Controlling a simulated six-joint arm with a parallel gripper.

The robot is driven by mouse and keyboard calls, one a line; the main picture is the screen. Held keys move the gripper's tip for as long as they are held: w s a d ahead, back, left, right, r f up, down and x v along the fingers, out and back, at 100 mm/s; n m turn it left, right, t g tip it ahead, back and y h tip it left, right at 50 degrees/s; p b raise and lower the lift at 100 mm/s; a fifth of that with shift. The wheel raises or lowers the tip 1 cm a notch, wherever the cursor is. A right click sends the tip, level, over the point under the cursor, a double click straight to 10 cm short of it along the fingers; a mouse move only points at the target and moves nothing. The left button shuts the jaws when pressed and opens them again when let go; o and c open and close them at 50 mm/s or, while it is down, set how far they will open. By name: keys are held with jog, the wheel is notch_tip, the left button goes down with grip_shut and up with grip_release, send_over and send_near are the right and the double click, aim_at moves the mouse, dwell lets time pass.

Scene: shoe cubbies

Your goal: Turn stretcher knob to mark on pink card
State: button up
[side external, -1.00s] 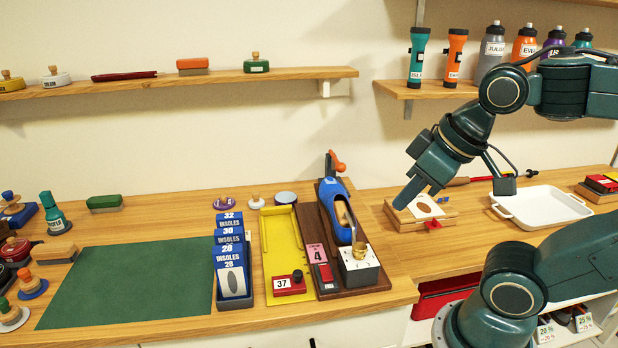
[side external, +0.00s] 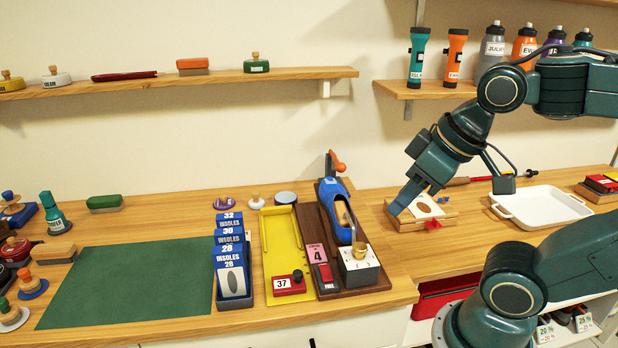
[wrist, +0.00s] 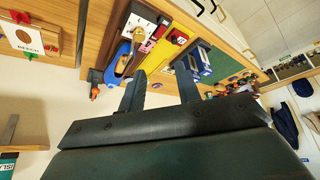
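The blue shoe (side external: 331,212) on its stretcher lies on a dark brown board right of the yellow tray. A brass knob (side external: 359,250) sits on a white-faced box with small marks at the board's front; it also shows in the wrist view (wrist: 139,34). Its exact setting is too small to read. The pink card (side external: 316,254) reads 4 and stands left of the box. My gripper (side external: 419,205) is open and empty, right of the stretcher and over the wooden board with the brown-oval card. Its two separated fingers show in the wrist view (wrist: 160,94).
An orange handle (side external: 337,166) rises behind the shoe. The yellow tray (side external: 283,240) and blue insoles holder (side external: 235,303) stand left of the stretcher, beside a green mat (side external: 130,285). A white tray (side external: 541,207) is at the right. A shelf with flashlights and bottles is above.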

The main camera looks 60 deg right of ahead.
jog(key=shift+o, duration=1.4)
jog(key=shift+w, duration=0.15)
jog(key=n+g+y, duration=0.2)
jog(key=n+g, duration=0.2)
jog(key=n, duration=0.6)
send_over(360, 245)
jog(key=s+a, duration=0.2)
jog(key=s, duration=0.1)
jog(key=w+d+f+n+g+y, duration=0.1)
jog(key=w+d+f+n+y, duration=0.1)
jog(key=d+n, duration=0.5)
jog(key=shift+w+d+f+n+g+y, duration=0.3)
jog(key=shift+w+d+f+n, duration=0.15)
jog(key=shift+f, duration=0.4)
jog(key=shift+f, duration=0.1)
jog(key=x, duration=1.3)
jog(key=shift+f, duration=0.3)
jog(key=c, duration=1)
